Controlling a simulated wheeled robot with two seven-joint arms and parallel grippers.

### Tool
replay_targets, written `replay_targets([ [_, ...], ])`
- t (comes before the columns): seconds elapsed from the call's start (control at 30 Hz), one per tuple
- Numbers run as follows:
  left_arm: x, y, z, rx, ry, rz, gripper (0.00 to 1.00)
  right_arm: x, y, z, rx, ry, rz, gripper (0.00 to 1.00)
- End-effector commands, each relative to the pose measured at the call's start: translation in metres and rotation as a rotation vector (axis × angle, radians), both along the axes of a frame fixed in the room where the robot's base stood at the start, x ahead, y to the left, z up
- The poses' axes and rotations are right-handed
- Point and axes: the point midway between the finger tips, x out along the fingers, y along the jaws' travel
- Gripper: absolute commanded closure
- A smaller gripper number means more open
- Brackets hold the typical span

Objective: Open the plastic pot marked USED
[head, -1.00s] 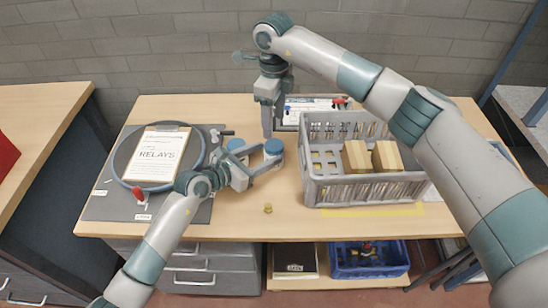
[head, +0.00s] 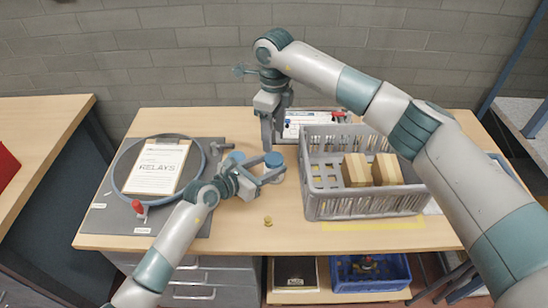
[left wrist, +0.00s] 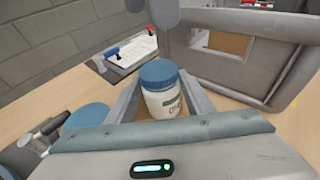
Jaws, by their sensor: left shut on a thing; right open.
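A white plastic pot with a blue lid (head: 274,160) stands on the table left of the grey crate. My left gripper (head: 270,174) is shut around its body, below the lid. In the left wrist view the pot (left wrist: 163,103) stands upright between the two fingers, its lid on. Its label is partly visible but too small to read surely. A second blue lid (head: 236,157) shows just left of it, partly hidden by my left gripper; it also shows in the left wrist view (left wrist: 86,118). My right gripper (head: 272,137) is open and empty, pointing down behind the held pot.
The grey crate (head: 320,208) with two cardboard boxes (head: 370,169) stands to the right. A small brass-coloured piece (head: 268,221) lies near the front. The table's front middle is mostly clear.

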Motion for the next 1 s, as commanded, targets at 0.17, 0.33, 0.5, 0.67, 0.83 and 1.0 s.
replay_targets([
  [0.17, -0.0001, 0.0002, -0.0001, 0.000, 0.000, 0.000, 1.00, 0.0004, -0.0001, 0.0004, -0.001, -0.002, -0.085, 0.41],
  [0.33, -0.0001, 0.0002, -0.0001, 0.000, 0.000, 0.000, 1.00, 0.0002, 0.0002, 0.0004, -0.001, -0.002, -0.250, 0.41],
  [0.5, -0.0001, 0.0003, -0.0002, 0.000, 0.000, 0.000, 1.00, 0.0004, 0.0004, 0.0009, 0.000, -0.002, -0.457, 0.41],
  [0.67, -0.0001, 0.0003, -0.0002, 0.000, 0.000, 0.000, 1.00, 0.0001, 0.0000, 0.0003, -0.001, -0.001, -0.631, 0.41],
  [0.83, -0.0001, 0.0002, -0.0003, 0.000, 0.000, 0.000, 1.00, 0.0004, -0.0002, 0.0003, 0.000, -0.001, -0.743, 0.41],
  [1.0, -0.0001, 0.0002, -0.0003, 0.000, 0.000, 0.000, 1.00, 0.0002, -0.0002, 0.0003, 0.001, 0.000, -0.775, 0.41],
])
